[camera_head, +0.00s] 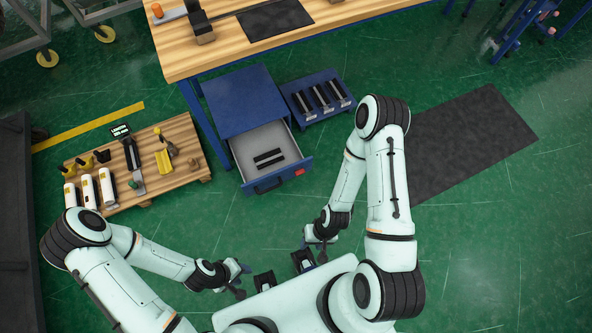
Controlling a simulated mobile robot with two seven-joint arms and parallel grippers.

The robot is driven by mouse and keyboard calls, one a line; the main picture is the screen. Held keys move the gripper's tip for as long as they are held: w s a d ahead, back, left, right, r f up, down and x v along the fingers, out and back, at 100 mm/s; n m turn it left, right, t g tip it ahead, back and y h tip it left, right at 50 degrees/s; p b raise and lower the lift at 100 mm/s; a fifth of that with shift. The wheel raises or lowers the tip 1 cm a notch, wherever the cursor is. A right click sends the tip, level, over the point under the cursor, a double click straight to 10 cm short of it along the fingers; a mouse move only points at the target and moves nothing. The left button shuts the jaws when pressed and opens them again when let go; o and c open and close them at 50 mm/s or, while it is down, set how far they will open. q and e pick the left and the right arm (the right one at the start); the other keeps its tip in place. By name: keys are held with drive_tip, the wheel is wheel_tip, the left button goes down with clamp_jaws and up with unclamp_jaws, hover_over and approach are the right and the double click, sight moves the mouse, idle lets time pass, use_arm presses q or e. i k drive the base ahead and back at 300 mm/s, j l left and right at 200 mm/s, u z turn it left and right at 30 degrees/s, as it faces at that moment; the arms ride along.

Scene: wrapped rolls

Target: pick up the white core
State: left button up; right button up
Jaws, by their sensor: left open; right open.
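My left gripper (243,281) is open and appears empty, low in the middle, well right of the pallet. My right gripper (313,250) is open and appears empty, right of the left one and far from the cylinders.
The pallet also carries yellow pieces (163,160), a dark tool (131,155) and a small sign (120,130). A blue cabinet (240,100) has its drawer (263,140) pulled out. A wooden workbench (340,12) stands behind. A dark mat (465,140) lies right on green floor.

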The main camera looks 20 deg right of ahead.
sight(105, 176)
drive_tip(key=k+z, duration=0.25)
drive_tip(key=z, duration=0.2)
drive_tip(key=u, duration=1.7)
drive_tip(key=i+u, duration=0.45)
drive_tip(key=i, duration=2.05)
